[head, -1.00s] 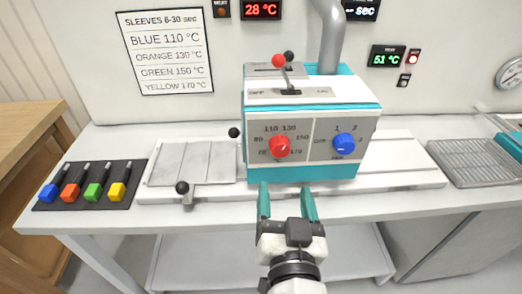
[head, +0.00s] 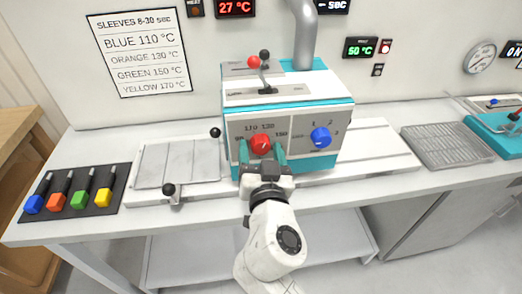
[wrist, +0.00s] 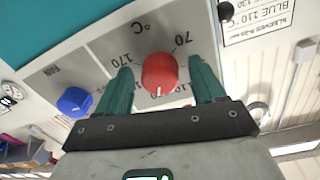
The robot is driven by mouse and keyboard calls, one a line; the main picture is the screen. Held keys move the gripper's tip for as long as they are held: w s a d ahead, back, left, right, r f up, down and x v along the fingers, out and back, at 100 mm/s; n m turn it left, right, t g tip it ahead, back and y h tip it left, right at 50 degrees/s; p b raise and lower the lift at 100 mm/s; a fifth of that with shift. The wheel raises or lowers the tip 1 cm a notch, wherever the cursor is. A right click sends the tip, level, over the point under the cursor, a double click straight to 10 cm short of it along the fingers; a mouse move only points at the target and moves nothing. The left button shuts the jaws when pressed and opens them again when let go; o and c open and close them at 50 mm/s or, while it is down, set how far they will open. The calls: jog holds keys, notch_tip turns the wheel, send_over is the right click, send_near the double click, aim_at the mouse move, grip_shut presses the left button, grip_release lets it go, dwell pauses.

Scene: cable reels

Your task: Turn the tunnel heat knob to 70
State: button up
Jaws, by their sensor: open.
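The red heat knob (head: 261,145) is on the front panel of the teal and white tunnel machine (head: 288,92). In the wrist view the red knob (wrist: 159,73) sits between my open teal fingers, with gaps on both sides. The dial markings 70 (wrist: 182,40) and 170 (wrist: 131,57) show around it; others are partly hidden by the fingers. My gripper (head: 262,152) is open in front of the panel, its fingers either side of the knob. I cannot tell whether the fingers touch the panel.
A blue knob (head: 320,137) is to the right on the same panel. A lever with a red ball (head: 254,62) is on top. A black mat (head: 110,206) with coloured-handled tools lies at left. A wire rack (head: 447,146) is at right. The display reads 27 °C (head: 235,8).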

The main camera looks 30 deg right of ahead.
jog(key=shift+c, duration=0.5)
jog(key=c, duration=1)
jog(key=shift+o, duration=0.2)
